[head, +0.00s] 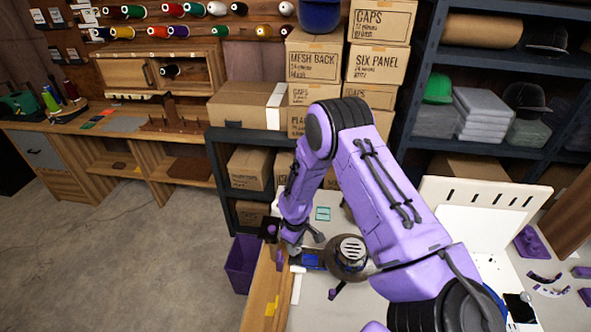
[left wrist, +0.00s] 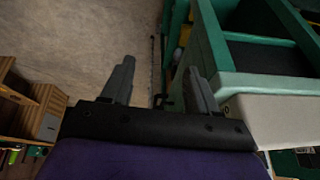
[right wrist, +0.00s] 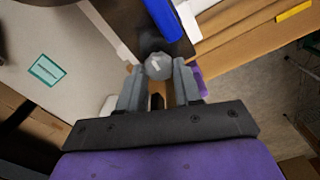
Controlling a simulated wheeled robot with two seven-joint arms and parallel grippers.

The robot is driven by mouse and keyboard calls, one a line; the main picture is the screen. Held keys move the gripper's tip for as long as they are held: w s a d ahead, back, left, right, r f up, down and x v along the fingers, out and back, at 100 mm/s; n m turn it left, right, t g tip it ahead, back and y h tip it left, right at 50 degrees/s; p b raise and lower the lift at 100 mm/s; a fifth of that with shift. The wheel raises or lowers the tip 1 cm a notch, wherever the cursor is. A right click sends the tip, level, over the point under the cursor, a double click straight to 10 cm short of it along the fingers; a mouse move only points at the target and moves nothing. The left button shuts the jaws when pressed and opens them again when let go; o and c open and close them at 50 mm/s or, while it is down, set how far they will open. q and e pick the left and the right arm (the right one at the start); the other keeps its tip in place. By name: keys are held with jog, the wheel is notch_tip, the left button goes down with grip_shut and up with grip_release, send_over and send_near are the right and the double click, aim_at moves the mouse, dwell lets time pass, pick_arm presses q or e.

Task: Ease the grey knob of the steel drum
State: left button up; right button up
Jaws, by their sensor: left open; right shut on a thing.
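The grey knob (right wrist: 158,67) shows in the right wrist view as a small faceted piece with a pale mark on its face. My right gripper (right wrist: 158,80) is shut on it, one finger on each side. In the head view my right gripper (head: 300,243) is at the table's left end, beside a dark round body with a slotted pale top (head: 348,258), probably the steel drum. The knob cannot be made out in the head view. My left gripper (left wrist: 160,85) is open and empty in the left wrist view, above the floor; it is outside the head view.
A blue item (head: 312,261) lies between the gripper and the round body. A teal card (head: 323,214) lies on the pale table. A purple bin (head: 243,262) stands on the floor left of the table. In the left wrist view a green frame (left wrist: 265,82) is close on the right.

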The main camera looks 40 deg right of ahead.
jog(key=shift+s+f, duration=0.15)
jog(key=o, duration=1.1)
jog(key=shift+c, duration=0.2)
notch_tip(320, 180, up, 11)
jog(key=b, duration=0.2)
jog(key=shift+f, duration=0.2)
